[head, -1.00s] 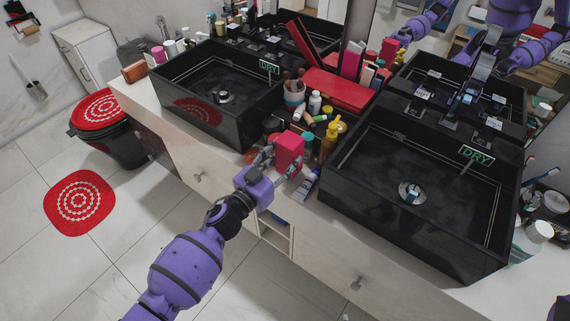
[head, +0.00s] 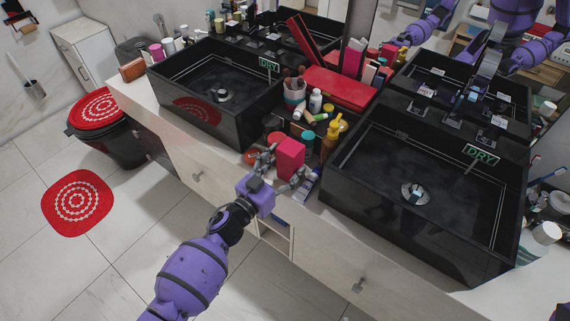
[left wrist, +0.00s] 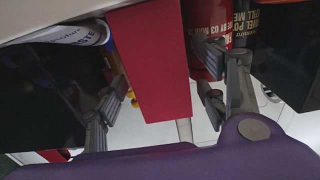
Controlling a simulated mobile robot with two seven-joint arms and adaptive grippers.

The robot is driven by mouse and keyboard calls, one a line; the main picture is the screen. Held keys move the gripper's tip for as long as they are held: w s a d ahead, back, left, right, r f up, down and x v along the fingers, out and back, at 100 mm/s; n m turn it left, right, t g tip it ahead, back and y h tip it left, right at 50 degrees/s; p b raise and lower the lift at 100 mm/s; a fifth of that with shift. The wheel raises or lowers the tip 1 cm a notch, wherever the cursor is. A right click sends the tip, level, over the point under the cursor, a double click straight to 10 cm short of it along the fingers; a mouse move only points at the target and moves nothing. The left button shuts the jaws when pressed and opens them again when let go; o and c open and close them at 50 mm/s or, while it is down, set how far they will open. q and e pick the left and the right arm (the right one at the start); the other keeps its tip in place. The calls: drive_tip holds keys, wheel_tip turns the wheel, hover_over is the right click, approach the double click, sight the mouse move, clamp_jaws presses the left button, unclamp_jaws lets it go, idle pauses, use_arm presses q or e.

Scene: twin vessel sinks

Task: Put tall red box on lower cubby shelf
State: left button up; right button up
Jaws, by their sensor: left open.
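The tall red box (head: 290,158) is upright at the counter's front edge between the two sinks. My left gripper (head: 281,172) is open, with one finger on either side of the box. In the left wrist view the red box (left wrist: 150,62) fills the middle, and a gap shows between it and the left finger. The right finger is near its other side; contact there is unclear. The box's base is hidden behind my fingers in the head view. The open cubby (head: 275,238) is in the cabinet front below, partly hidden by my left arm. My right gripper is out of view.
Black vessel sinks stand left (head: 215,95) and right (head: 420,190) of the box. Bottles, including a yellow pump bottle (head: 332,138), and a tube (head: 308,186) crowd the counter close by. The floor left of my arm is open, with a red mat (head: 78,202).

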use_arm(q)
drive_tip(key=shift+r, duration=0.15)
drive_tip(key=shift+s+a+r, duration=0.1)
drive_tip(key=shift+s+a, duration=0.05)
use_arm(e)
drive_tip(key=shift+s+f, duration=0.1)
use_arm(q)
drive_tip(key=s+a+f+n+g+y, duration=0.2)
drive_tip(key=s+a+f, duration=0.3)
drive_tip(key=s, duration=0.8)
drive_tip(key=s+a+f+n+g+y, duration=0.2)
drive_tip(key=s+a+f+y, duration=0.3)
drive_tip(key=s, duration=0.8)
drive_tip(key=s+a+f+n+g+y, duration=0.2)
drive_tip(key=s+a+f+y, duration=0.1)
drive_tip(key=s+a+f, duration=0.4)
drive_tip(key=s+a, duration=0.3)
drive_tip(key=s, duration=0.3)
drive_tip(key=shift+s+a+n+y, duration=0.25)
drive_tip(key=shift+s+n+y, duration=0.05)
drive_tip(key=shift+s+n, duration=0.1)
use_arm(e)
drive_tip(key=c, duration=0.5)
